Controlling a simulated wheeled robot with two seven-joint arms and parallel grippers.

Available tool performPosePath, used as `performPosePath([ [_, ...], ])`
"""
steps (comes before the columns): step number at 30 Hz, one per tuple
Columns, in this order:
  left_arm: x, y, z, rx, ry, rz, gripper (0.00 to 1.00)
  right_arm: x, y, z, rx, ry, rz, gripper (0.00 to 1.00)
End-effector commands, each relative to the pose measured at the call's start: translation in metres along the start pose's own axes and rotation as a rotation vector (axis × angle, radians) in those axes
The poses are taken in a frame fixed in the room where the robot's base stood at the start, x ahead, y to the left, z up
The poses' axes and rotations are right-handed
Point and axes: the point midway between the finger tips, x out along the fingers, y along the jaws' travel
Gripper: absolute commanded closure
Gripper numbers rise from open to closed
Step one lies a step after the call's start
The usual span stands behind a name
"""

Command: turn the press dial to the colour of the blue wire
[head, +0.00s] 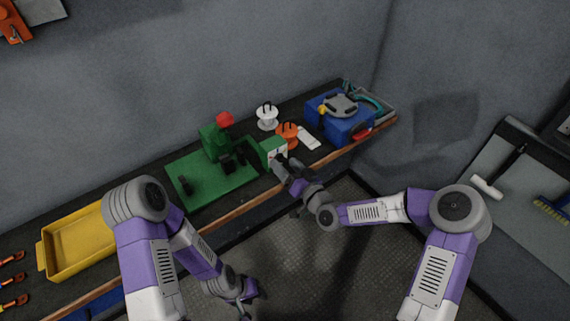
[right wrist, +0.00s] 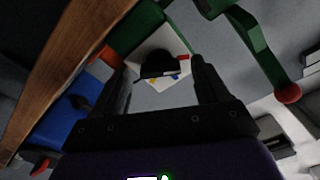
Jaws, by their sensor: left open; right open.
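The green press (head: 215,142) stands on a green base (head: 208,187) on the bench. Its box has a white dial plate (head: 275,149), which also shows in the right wrist view (right wrist: 142,82). My left gripper (head: 246,297) is open, low in front of the bench and empty. No clearly blue wire can be picked out.
A white spool (head: 267,115), an orange spool (head: 287,133) and a white card (head: 308,138) lie right of the press. A blue box (head: 345,128) with a teal curved piece (head: 372,103) stands farther right. A yellow tray (head: 75,243) is at left.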

Motion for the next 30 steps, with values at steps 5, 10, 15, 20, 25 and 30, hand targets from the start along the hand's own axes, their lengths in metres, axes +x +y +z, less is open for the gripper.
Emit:
performPosePath([
  [5,0.0002,0.0000,0.0001,0.000,0.000,0.000,0.57,0.0101,-0.0005,0.0002,0.000,0.000,-0.001,0.26],
  [10,0.0002,0.0000,0.0001,0.000,0.000,0.000,0.57,0.0105,-0.0004,0.0002,0.000,-0.001,0.000,0.26],
  [15,0.0001,0.0000,0.0000,0.000,0.000,0.000,0.57,0.0103,-0.0004,0.0003,0.001,-0.001,0.000,0.42],
  [20,0.0001,0.0000,0.0000,0.000,0.000,0.000,0.57,0.0102,-0.0004,0.0004,0.001,-0.001,0.000,0.67],
  [25,0.0002,0.0000,0.0000,0.000,0.000,0.000,0.57,0.0101,-0.0005,0.0005,0.002,-0.001,0.000,0.82],
  [30,0.0021,-0.0007,-0.0001,0.000,0.000,0.000,0.57,0.0101,-0.0003,0.0009,0.023,-0.002,-0.001,0.82],
])
